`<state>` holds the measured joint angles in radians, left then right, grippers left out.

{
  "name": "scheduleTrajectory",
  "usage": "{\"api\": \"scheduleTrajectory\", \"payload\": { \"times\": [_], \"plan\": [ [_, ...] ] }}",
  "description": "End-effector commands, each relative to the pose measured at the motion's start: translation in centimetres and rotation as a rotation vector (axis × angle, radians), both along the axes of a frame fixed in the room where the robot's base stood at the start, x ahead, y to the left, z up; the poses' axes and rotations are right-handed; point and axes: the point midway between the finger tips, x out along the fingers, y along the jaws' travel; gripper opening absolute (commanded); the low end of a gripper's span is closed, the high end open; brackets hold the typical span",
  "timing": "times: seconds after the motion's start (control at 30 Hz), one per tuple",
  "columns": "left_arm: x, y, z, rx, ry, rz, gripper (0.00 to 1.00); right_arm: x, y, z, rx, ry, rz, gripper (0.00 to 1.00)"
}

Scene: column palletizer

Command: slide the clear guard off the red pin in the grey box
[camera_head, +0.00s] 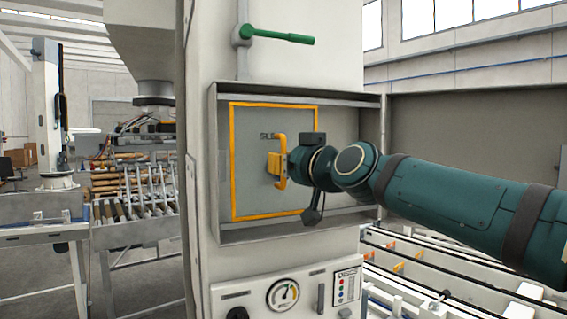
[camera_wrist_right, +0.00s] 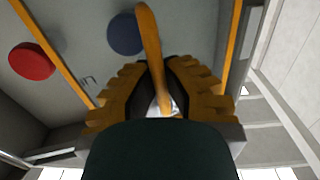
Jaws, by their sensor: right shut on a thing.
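The grey box (camera_head: 214,170) is open-fronted and set in a pale column. The clear guard (camera_head: 250,195), edged in orange, covers its left part. My right gripper (camera_head: 276,164) is shut on the guard's upright orange handle (camera_head: 283,145); the handle also shows between the fingers in the right wrist view (camera_wrist_right: 148,35). In that view the red pin (camera_wrist_right: 32,62) shows as a round disc outside the guard's orange edge. A blue disc (camera_wrist_right: 125,33) lies between the two orange edges. Both discs are hidden in the head view. My left gripper is not in view.
A green lever (camera_head: 280,36) sits above the box. A roller conveyor (camera_head: 135,207) stands at the left, and another line of machinery (camera_head: 420,262) at the lower right.

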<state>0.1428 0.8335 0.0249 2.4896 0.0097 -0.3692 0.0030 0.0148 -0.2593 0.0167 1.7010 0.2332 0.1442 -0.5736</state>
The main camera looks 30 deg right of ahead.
Motion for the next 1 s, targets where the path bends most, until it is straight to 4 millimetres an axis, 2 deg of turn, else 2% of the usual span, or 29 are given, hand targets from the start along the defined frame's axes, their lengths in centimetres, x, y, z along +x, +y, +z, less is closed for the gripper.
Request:
{"api": "scheduleTrajectory", "payload": {
  "times": [0.07, 0.1, 0.17, 0.57, 0.73, 1.0],
  "plan": [
    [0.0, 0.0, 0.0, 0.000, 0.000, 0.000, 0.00, 0.0, 0.4, 0.0, 0.000, 0.002, 0.008, 0.00],
    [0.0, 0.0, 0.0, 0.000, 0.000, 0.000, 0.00, 0.0, 0.4, -0.1, 0.000, 0.002, 0.008, 0.20],
    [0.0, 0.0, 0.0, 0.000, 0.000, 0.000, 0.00, 0.0, 0.4, -0.1, 0.000, 0.002, 0.007, 0.41],
    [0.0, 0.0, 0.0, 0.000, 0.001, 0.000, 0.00, -0.5, 0.1, 0.0, 0.000, 0.000, 0.003, 0.41],
    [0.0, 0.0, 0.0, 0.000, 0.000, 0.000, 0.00, -2.8, 0.0, 0.0, 0.000, -0.001, 0.003, 0.41],
    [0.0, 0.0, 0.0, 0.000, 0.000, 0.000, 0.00, -8.2, -0.1, 0.1, -0.001, -0.001, 0.003, 0.41]
  ]
}}
